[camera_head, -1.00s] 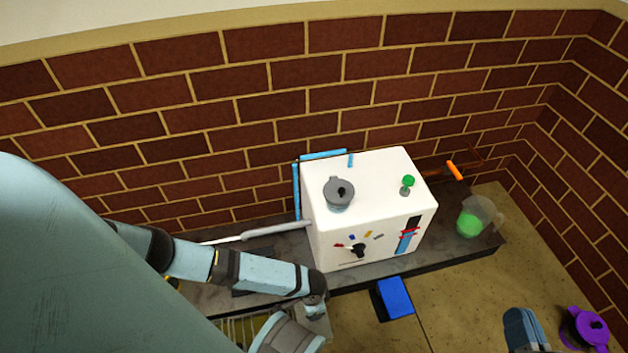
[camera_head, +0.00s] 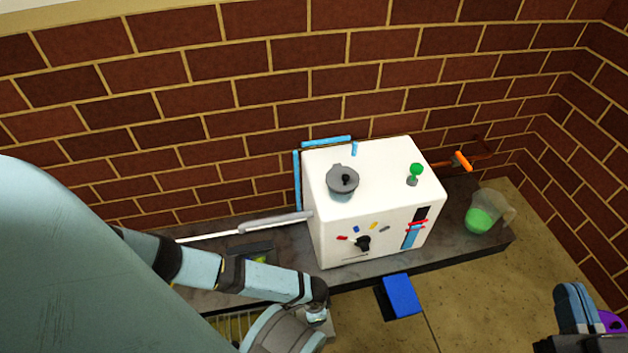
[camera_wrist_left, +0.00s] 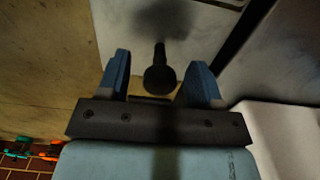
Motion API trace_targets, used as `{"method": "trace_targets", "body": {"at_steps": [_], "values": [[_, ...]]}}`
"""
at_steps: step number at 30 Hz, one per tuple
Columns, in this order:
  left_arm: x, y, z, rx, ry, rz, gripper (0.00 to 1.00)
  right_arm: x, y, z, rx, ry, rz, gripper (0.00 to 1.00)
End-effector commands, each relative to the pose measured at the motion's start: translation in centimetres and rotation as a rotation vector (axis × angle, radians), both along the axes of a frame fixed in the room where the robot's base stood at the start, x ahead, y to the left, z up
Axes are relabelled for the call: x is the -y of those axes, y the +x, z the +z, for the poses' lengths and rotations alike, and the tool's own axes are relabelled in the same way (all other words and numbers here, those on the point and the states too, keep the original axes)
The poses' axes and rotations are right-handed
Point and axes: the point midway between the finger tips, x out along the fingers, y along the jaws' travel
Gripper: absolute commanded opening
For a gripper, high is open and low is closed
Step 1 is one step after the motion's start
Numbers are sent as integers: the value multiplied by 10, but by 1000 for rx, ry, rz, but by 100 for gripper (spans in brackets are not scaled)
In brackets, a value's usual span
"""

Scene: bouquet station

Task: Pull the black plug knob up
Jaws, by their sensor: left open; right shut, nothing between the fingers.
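In the left wrist view a black knob (camera_wrist_left: 160,77) on a short dark stem stands out from a pale grey surface. My left gripper (camera_wrist_left: 160,82) is open, with one blue finger on each side of the knob in the picture. I cannot tell whether either finger touches it or how deep they reach. In the head view my left gripper's fingers and this knob cannot be made out. My right gripper (camera_head: 577,303) is shut and empty at the lower right, in front of a purple object (camera_head: 610,321).
A white box (camera_head: 330,235) on the dark counter carries a grey lidded pot (camera_head: 342,180), a green knob (camera_head: 416,170) and a black front dial (camera_head: 363,243). A jug with green contents (camera_head: 482,220) stands right of it. A blue block (camera_head: 402,296) lies in front.

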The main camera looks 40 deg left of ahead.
Motion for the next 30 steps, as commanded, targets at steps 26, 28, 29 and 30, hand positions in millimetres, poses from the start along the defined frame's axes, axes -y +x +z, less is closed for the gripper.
{"method": "trace_targets", "body": {"at_steps": [26,28,29,30], "values": [[0,0,12,0,0,0,18,0,0,13,-1,1,-1,0],[0,0,14,0,0,0,18,0,0,15,-1,1,-1,0],[0,0,15,0,0,0,18,0,0,16,-1,1,-1,0],[0,0,16,0,0,0,18,0,0,17,-1,1,-1,0]]}}
